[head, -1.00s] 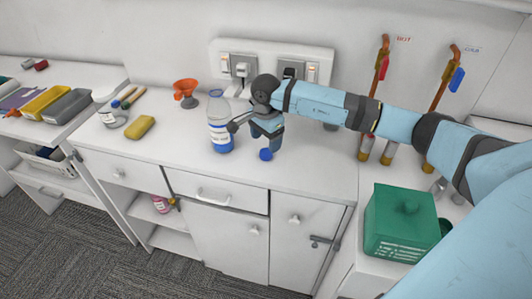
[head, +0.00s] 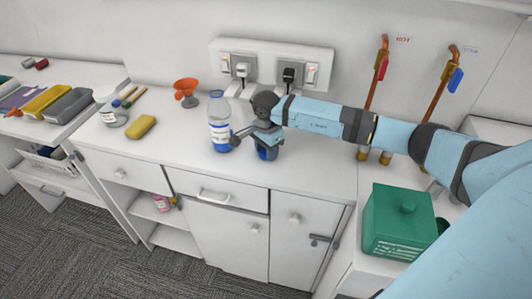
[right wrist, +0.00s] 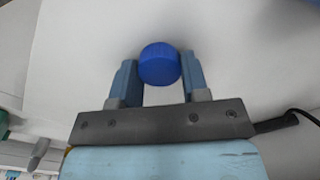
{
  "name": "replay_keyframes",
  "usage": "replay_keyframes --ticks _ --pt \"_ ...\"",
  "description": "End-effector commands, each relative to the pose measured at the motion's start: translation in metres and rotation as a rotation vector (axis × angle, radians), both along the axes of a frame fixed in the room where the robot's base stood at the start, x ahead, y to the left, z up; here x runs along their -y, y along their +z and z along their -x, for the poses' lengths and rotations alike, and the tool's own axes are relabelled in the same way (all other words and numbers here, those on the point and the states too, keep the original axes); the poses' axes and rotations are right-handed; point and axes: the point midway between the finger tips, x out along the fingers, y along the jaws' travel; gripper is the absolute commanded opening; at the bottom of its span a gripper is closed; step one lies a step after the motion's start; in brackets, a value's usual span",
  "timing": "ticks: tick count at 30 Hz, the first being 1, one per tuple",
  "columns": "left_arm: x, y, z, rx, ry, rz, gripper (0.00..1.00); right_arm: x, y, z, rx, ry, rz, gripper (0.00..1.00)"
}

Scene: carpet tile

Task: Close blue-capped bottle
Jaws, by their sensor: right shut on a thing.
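A clear bottle (head: 219,124) with a white and blue label stands upright on the white counter, with no blue cap seen on its top. The blue cap (head: 267,154) is at the counter, to the right of the bottle and partly hidden by my right gripper (head: 264,142). In the right wrist view the cap (right wrist: 159,63) sits between the two fingertips of my right gripper (right wrist: 159,72), which is shut on it. The gripper is beside the bottle. My left gripper is not in view.
An orange funnel (head: 186,91) stands behind and left of the bottle. A yellow sponge (head: 141,126) lies farther left. Sockets with plugs (head: 241,70) are on the wall behind. A green container (head: 400,225) stands at the right. The counter's front edge is close to the cap.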

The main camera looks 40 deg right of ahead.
Motion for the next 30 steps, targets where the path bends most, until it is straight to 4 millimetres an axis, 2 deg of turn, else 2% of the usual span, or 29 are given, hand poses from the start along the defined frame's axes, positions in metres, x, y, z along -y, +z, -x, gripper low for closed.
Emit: replay_keyframes --ticks 8,14,20,30 --pt "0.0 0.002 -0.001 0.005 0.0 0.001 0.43 0.0 0.001 0.0 0.001 0.0 0.0 0.2" --pt "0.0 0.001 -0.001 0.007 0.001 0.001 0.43 0.0 0.015 -0.001 0.002 -0.001 0.0 0.2" --pt "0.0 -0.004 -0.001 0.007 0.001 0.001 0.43 0.0 0.055 -0.001 0.006 0.001 0.0 0.2" --pt "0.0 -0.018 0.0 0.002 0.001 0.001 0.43 0.0 0.151 -0.001 0.005 0.0 0.0 0.2"
